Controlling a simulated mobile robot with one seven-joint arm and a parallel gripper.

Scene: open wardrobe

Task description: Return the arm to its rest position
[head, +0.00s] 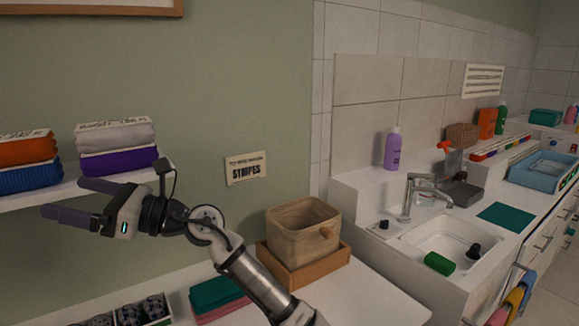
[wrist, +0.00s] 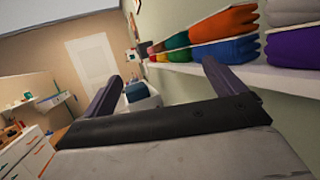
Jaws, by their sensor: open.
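My gripper (head: 80,200) is at the left in the head view, at the end of my raised arm, with its fingers pointing left. The two dark purple-grey fingers are spread apart with nothing between them. It is in front of the shelf (head: 160,174) that carries folded cloths. In the wrist view, the fingers of my gripper (wrist: 160,85) stand apart on either side of an empty gap. The shelf edge (wrist: 215,75) runs along the right there, close to the right finger. I cannot tell whether they touch.
Folded purple cloth (head: 118,160) and blue cloth (head: 30,178) lie on the shelf. A sink (head: 455,238) with a faucet (head: 420,195) is at the right.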

